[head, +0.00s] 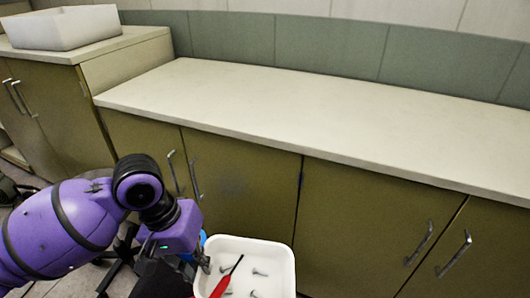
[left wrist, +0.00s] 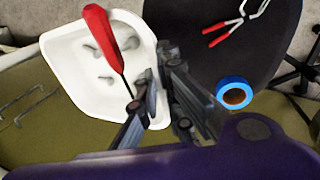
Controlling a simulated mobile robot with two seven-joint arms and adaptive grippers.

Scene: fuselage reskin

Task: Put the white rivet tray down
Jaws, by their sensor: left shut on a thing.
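The white rivet tray (head: 287,262) is at the bottom centre of the head view, in front of the cabinet doors. It holds several grey rivets (head: 259,272) and a red-handled tool (head: 221,287) with a thin dark shaft. My left gripper (head: 204,262) is shut on the tray's left wall. In the left wrist view the tray (left wrist: 65,62) hangs from the fingers (left wrist: 150,88), with the red tool leaning across it. My right gripper is not in view.
A long pale countertop (head: 300,115) is bare above the green cabinets. A white bin (head: 65,28) stands on the higher counter at left. A dark chair seat (left wrist: 270,50) carries red-handled pliers (left wrist: 232,27) and a blue tape roll (left wrist: 234,93) beside the gripper.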

